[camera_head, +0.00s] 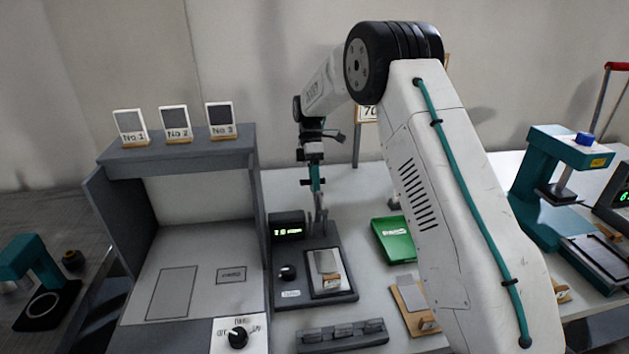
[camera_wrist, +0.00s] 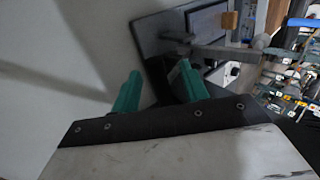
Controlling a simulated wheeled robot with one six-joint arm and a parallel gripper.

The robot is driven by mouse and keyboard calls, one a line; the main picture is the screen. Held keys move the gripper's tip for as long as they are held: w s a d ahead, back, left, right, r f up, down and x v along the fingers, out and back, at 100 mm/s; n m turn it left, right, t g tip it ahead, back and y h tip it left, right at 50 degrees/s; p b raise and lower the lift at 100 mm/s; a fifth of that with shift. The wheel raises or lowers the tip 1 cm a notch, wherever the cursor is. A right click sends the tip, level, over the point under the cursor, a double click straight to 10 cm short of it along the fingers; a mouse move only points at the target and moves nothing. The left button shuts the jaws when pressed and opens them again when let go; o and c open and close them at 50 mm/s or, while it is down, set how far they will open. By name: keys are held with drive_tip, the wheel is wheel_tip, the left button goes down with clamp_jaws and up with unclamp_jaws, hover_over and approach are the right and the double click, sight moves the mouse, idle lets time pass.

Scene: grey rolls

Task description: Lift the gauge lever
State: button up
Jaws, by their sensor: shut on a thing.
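The gauge (camera_head: 343,297) is a dark grey base with a black knob (camera_head: 287,273) and a small display (camera_head: 287,226) with lit green digits at its back left. A light sample plate (camera_head: 328,262) lies on its raised pad. My gripper (camera_head: 318,221) points down at the back of the gauge, beside the display. It is shut on the gauge lever, whose grip is mostly hidden by the fingers. In the wrist view, the teal fingers (camera_wrist: 160,82) stand apart around a dark part, and a grey metal arm (camera_wrist: 215,52) shows just beyond them.
A grey booth (camera_head: 180,155) with several sample cards on top stands left of the gauge. A green tray (camera_head: 394,240) and a wooden-backed plate (camera_head: 413,303) lie to its right. A grey slotted rack (camera_head: 342,335) is in front. A teal press (camera_head: 545,185) stands far right.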

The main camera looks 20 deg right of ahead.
drive_tip(key=shift+f, duration=0.1)
drive_tip(key=v, duration=0.8)
idle(0.5)
